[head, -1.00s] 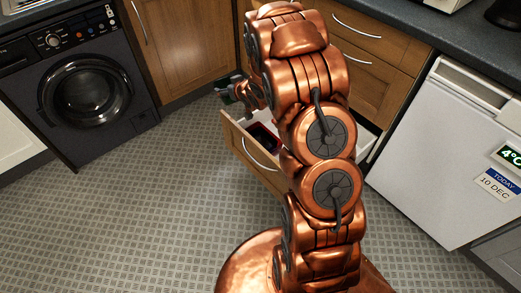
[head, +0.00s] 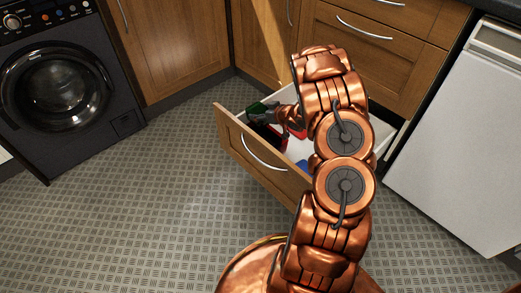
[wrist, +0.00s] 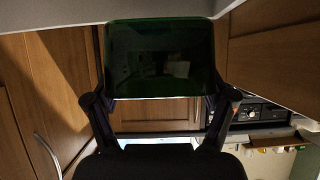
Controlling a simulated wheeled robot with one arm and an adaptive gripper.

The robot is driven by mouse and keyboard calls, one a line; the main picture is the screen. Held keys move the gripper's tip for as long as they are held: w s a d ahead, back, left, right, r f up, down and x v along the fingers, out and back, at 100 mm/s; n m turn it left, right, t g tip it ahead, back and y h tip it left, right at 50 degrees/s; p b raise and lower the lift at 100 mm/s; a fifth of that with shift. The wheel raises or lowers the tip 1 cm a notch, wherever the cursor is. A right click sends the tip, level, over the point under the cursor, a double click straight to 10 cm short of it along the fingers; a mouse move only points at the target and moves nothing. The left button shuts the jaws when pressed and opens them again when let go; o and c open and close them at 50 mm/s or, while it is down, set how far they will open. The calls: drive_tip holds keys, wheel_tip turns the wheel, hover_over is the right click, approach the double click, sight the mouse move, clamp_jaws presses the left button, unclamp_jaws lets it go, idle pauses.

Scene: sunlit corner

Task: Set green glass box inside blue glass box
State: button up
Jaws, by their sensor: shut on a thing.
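The green glass box (wrist: 160,55) is dark green and see-through. In the wrist view it fills the space between the two black fingers of my gripper (wrist: 160,88), which is shut on it. In the head view the green glass box (head: 257,108) and my gripper (head: 272,113) are at the far left part of the open drawer. A small blue patch (head: 302,165) shows inside the drawer beside my arm. It may be the blue glass box, but my arm hides most of that area.
The open drawer (head: 228,124) has a wooden front and white inside. A red and dark object (head: 270,136) lies in it below my gripper. A washing machine (head: 55,90) stands left, a white appliance (head: 465,140) right. The floor (head: 150,210) at front left is clear.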

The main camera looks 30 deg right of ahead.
drive_tip(key=shift+s+d+f+b, duration=0.1)
drive_tip(key=shift+d+f+b, duration=0.1)
drive_tip(key=shift+f, duration=0.45)
drive_tip(key=shift+d+f+b, duration=0.15)
drive_tip(key=shift+f+b, duration=0.05)
drive_tip(key=shift+f, duration=0.4)
drive_tip(key=shift+d+f+b, duration=0.1)
drive_tip(key=shift+f+b, duration=1.6)
drive_tip(key=shift+f, duration=2.8)
drive_tip(key=shift+f, duration=0.6)
drive_tip(key=o, duration=1.2)
